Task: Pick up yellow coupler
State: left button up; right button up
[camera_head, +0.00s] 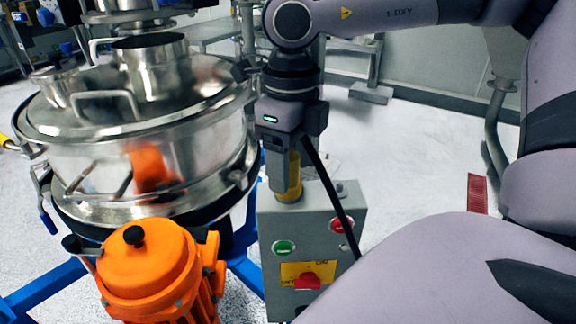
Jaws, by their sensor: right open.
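The yellow coupler (294,181) stands upright on top of the grey control box (261,226). My right gripper (281,177) points straight down over it. The gripper is open, with one finger in front of the coupler's left part and hiding some of it. I cannot tell whether the fingers touch the coupler. The far finger is mostly hidden. My left gripper is not in view.
A round steel sifter (84,130) with a lid and handles stands at the left. An orange motor (147,268) is in front of it, near the control box. A black cable hangs across the box. Blue legs (45,290) reach along the floor. Open floor lies behind the box.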

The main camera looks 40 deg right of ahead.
jog(key=shift+f, duration=0.25)
jog(key=c, duration=1.1)
jog(key=shift+c, duration=0.3)
jog(key=shift+r, duration=0.15)
